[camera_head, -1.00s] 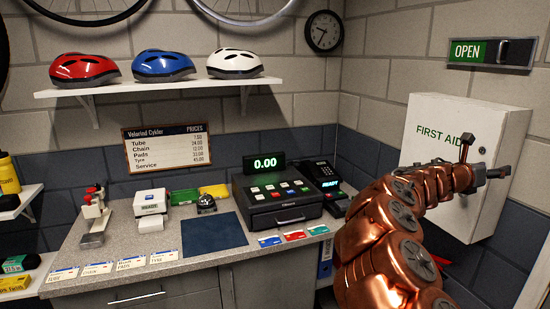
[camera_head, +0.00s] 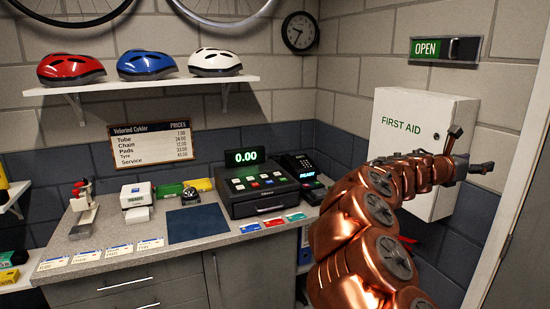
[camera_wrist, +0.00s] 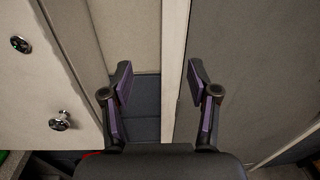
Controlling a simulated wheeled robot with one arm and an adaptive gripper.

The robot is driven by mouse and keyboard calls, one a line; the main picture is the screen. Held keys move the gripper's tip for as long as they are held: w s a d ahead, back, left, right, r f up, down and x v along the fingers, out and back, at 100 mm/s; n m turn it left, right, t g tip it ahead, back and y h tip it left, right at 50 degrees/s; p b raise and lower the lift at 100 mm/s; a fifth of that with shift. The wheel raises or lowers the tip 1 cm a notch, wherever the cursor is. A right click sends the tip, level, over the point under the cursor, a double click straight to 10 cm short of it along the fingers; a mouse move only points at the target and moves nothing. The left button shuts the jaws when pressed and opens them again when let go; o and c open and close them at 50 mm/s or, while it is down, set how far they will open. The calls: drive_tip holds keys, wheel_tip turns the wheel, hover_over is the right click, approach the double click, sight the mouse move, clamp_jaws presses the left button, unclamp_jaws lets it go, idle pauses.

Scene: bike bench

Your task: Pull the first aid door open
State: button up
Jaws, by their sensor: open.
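The white first aid cabinet (camera_head: 400,105) hangs on the right wall, and its door looks shut. In the wrist view the door face (camera_wrist: 35,90) fills the left side, with a round lock (camera_wrist: 20,44) and a small metal knob (camera_wrist: 60,121). My gripper (camera_head: 472,150) is at the cabinet's right edge in the head view; its arm hides the cabinet's lower part. In the wrist view my gripper (camera_wrist: 159,67) is open and empty. Its fingers are to the right of the knob and apart from it.
A pale door frame (camera_head: 520,190) stands close to the right of my gripper; a pale upright (camera_wrist: 177,60) also shows beside the right finger. An OPEN sign (camera_head: 446,49) hangs above the cabinet. The counter (camera_head: 120,262) with a cash register (camera_head: 268,190) is at left.

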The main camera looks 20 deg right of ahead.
drive_tip(key=s+a+f+m+y+b, duration=0.3)
drive_tip(key=s+a+f+m+y, duration=0.3)
drive_tip(key=a+f, duration=0.5)
drive_tip(key=s+a+f+m+g+y+b, duration=0.1)
drive_tip(key=s+a+f+m+y+b, duration=0.2)
drive_tip(key=a, duration=2.2)
drive_tip(key=s+a+f+m+y+b, duration=0.3)
drive_tip(key=s+a+f+m+y, duration=0.5)
drive_tip(key=s+a+f, duration=0.6)
drive_tip(key=a+f+m, duration=0.1)
drive_tip(key=a+f, duration=0.4)
drive_tip(key=f, duration=0.1)
drive_tip(key=shift+s+f+y, duration=0.25)
drive_tip(key=shift+s+y, duration=0.15)
